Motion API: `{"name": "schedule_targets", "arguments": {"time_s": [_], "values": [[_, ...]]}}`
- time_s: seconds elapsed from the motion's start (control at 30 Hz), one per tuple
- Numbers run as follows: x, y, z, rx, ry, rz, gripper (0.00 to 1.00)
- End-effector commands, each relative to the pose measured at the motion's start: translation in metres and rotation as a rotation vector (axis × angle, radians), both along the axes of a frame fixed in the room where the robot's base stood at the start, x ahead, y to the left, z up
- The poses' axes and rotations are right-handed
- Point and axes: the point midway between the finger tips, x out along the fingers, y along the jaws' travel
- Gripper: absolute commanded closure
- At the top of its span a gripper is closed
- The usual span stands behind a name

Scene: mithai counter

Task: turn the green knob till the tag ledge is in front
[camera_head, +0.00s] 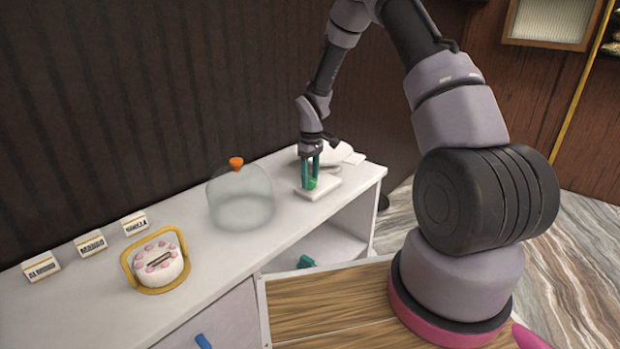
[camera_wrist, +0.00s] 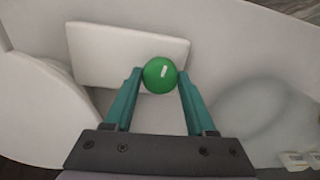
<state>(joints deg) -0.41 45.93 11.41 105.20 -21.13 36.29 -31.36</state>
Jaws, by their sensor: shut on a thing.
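The green knob (camera_wrist: 160,75) is round with a short white mark on its top, tilted slightly off upright in the wrist view. It stands by the edge of a white slab (camera_wrist: 110,55) on the counter. My gripper (camera_wrist: 160,82) points down with its teal fingers on either side of the knob, shut on it. In the head view the knob (camera_head: 311,183) shows low between the fingers (camera_head: 311,180), over the white slab (camera_head: 322,190). I cannot make out which part is the tag ledge.
A clear glass dome (camera_head: 240,200) with an orange handle stands left of the slab. A pink-and-white cake (camera_head: 158,263) on a gold stand and name cards (camera_head: 90,243) are farther left. A white curved thing (camera_wrist: 40,115) lies close to the gripper's left in the wrist view.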

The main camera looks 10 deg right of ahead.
Motion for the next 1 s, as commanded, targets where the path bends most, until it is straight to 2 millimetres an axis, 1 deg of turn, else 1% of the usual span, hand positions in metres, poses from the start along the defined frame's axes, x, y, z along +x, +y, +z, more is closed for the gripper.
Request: {"name": "schedule_targets", "arguments": {"time_s": [0.3, 0.83, 0.87, 0.9, 0.93, 1.0], "values": [[0.0005, -0.0003, 0.0004, 0.0, 0.0, 0.109, 1.0], [0.0006, -0.0003, 0.0003, 0.0, -0.001, 0.129, 1.0], [0.0006, -0.0003, 0.0003, 0.0, -0.001, 0.129, 0.33], [0.0006, -0.0003, 0.0003, 0.0, -0.001, 0.129, 0.17], [0.0005, -0.0003, 0.0002, 0.0, -0.001, 0.129, 0.14], [0.0005, -0.0003, 0.0002, 0.0, -0.001, 0.129, 0.14]]}}
